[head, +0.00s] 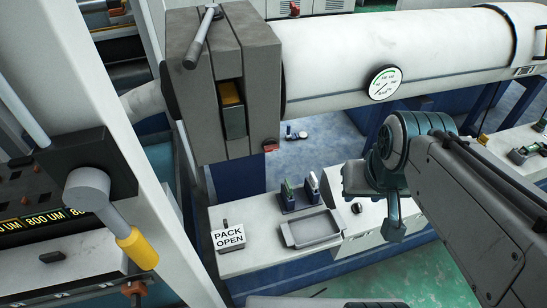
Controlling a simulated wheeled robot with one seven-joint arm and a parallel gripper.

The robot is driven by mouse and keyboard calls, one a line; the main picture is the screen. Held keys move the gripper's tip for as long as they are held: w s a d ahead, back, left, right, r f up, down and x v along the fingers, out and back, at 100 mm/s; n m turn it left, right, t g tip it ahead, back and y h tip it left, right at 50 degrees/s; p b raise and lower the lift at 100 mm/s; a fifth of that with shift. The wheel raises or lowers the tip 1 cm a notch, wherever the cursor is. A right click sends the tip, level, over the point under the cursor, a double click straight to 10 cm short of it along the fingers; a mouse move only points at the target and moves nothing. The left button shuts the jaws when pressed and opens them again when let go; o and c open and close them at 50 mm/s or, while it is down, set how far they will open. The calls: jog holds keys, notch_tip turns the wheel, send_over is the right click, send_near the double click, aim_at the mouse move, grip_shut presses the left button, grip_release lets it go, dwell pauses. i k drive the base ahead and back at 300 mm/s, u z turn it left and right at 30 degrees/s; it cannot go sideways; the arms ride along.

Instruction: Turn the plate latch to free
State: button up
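A grey block (262,85) sits around the end of the white barrel, with a slot holding a yellow and dark grey plate (232,108). A grey lever (201,40) hangs at an angle on the block's top left. A small red piece (271,147) is at the block's lower right edge. I cannot tell which of these is the plate latch. My gripper (393,232) points down in front of the white bench, right of and below the block and apart from it. Its fingers overlap in this view, so their opening is unclear.
The white barrel (430,45) carries a round gauge (384,83). Below are a grey tray (312,229) and a "PACK OPEN" sign (228,238). A yellow-tipped handle (137,248) juts from the panel at left. Open space lies between my gripper and the block.

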aim_at(269, 145)
jog(key=k, duration=0.7)
jog(key=u, duration=1.15)
jog(key=i, duration=0.5)
